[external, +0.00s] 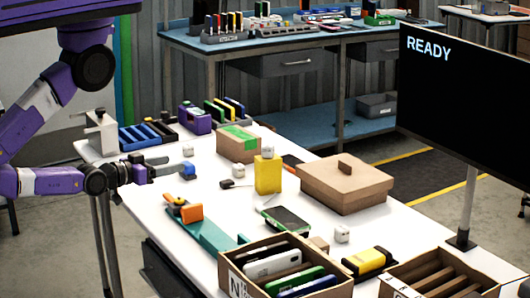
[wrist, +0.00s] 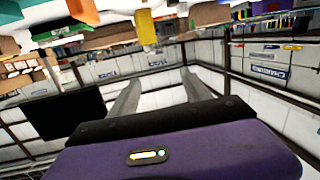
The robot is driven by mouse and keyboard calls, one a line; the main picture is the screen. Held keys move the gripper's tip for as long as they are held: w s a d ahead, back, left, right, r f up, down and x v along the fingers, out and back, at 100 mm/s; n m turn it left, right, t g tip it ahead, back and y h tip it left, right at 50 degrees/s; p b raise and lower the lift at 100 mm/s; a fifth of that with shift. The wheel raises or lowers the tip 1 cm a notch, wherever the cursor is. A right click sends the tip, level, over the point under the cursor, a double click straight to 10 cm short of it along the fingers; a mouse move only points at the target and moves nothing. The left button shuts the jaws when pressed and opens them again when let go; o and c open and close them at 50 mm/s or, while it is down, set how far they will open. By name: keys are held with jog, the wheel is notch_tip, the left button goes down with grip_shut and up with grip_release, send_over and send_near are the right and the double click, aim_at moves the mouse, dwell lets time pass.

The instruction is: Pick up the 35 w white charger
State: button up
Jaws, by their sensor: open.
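Several small white charger-like cubes are on the white table; their labels are too small to read, so I cannot tell which is 35 W. One white cube (external: 187,150) and a blue-and-white block (external: 188,170) are close to my gripper (external: 172,166). My gripper is open and empty, reaching sideways over the table's left part.
A yellow box (external: 268,175), a brown lidded carton (external: 345,186) and a green-taped carton (external: 238,146) stand mid-table. An open carton of devices (external: 238,284) and a slotted carton (external: 455,270) are at the front. A black screen (external: 465,105) reads READY at right.

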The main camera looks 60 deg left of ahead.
jog(key=w+a+f+n+y, duration=0.3)
jog(key=w+a+n, duration=0.6)
jog(key=w, duration=0.1)
jog(key=n+g+h, duration=0.2)
jog(key=n+h, duration=0.1)
jog(key=n, duration=1.5)
send_over(234, 167)
jog(key=s+a, duration=0.4)
jog(key=s, duration=0.2)
jog(key=f, duration=0.4)
jog(key=shift+w, duration=0.2)
jog(key=d+f+n, duration=0.1)
jog(key=d+f+n+h, duration=0.1)
jog(key=n, duration=0.1)
jog(key=d+f+n+g+h, duration=0.1)
jog(key=n, duration=0.1)
jog(key=shift+w+d+f, duration=0.1)
jog(key=shift+w+d, duration=0.05)
jog(key=shift+d, duration=0.2)
jog(key=shift+d+f+n+h, duration=0.2)
jog(key=shift+d+n+h, duration=0.1)
jog(key=shift+n, duration=0.5)
jog(key=shift+a+x, duration=0.2)
jog(key=shift+x, duration=3.6)
jog(key=shift+f, duration=0.1)
grip_shut()
